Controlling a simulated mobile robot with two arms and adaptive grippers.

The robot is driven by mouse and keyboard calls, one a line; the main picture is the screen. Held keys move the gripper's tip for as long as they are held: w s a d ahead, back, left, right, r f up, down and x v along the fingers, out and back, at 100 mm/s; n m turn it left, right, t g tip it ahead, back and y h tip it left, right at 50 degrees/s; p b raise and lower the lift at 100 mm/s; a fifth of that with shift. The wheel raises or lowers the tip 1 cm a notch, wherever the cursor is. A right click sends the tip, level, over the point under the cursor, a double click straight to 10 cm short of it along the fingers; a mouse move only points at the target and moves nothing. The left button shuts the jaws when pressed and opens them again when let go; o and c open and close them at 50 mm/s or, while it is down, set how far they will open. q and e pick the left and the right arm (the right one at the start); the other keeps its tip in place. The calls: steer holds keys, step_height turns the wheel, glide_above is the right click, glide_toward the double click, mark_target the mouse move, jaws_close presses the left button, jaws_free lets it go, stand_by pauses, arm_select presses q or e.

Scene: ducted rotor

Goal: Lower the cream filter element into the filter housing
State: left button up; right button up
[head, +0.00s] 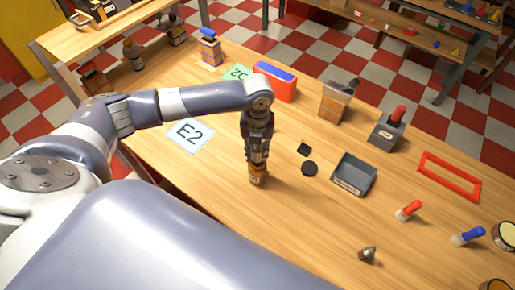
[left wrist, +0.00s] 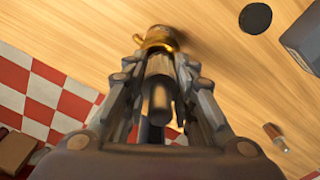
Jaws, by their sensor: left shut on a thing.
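My left gripper (head: 257,163) points straight down near the middle of the table. It is shut on a small brass-and-brown cylindrical piece (head: 258,176), which is upright at or just above the tabletop. In the left wrist view the piece shows a brass band (left wrist: 160,36) beyond the fingers; much of it is hidden by them. A round thing with a cream top and dark rim (head: 505,236) stands at the right edge, partly cut off. I cannot tell whether it is the filter element or the housing. My right gripper is out of view.
A black disc (head: 309,169) and a grey tray (head: 354,175) lie right of the gripper. A red frame (head: 449,177), red-handled (head: 408,211) and blue-handled (head: 467,237) pieces and a small brown part (head: 368,255) are farther right. Boxes stand along the back.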

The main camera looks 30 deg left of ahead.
mark_target(257, 155)
arm_select(q)
steer(key=shift+p, duration=0.3)
steer(key=shift+f, duration=0.2)
steer(key=shift+f+b, duration=0.75)
steer(key=shift+f, duration=0.6)
steer(key=o, duration=1.1)
steer(key=shift+o, duration=0.2)
steer(key=shift+r, duration=0.15)
step_height(257, 155, up, 12)
steer(key=shift+f, duration=0.2)
